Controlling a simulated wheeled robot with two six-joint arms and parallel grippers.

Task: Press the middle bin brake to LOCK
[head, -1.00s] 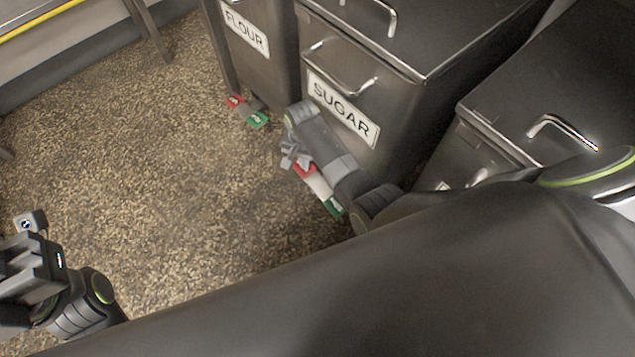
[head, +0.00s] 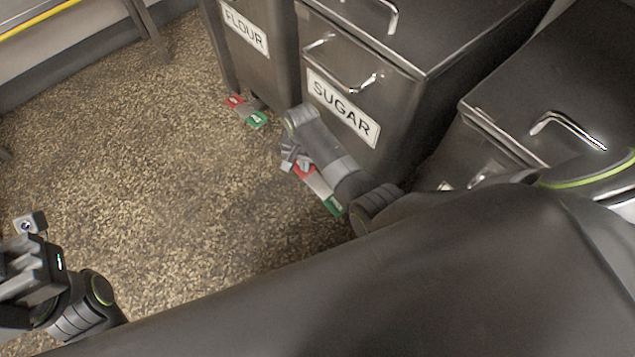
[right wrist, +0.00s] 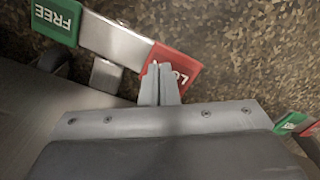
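The middle bin is the steel one labelled SUGAR (head: 385,100). Its brake pedal (head: 318,185) is a metal bar low in front of it, with a red end and a green end. In the right wrist view the green end (right wrist: 55,20) reads FREE and the red end (right wrist: 180,68) is partly covered, showing "Lo". My right gripper (head: 292,158) is at the red end; its fingers (right wrist: 160,84) are together with nothing seen between them, and their tips overlap the red pad. Contact is hard to tell. My left gripper (head: 15,270) is far off at lower left, its fingers unclear.
The FLOUR bin (head: 262,65) stands left of the middle bin, with its own red and green brake pedal (head: 246,110). Another steel bin (head: 545,85) stands at right. The speckled floor (head: 150,170) at left is clear.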

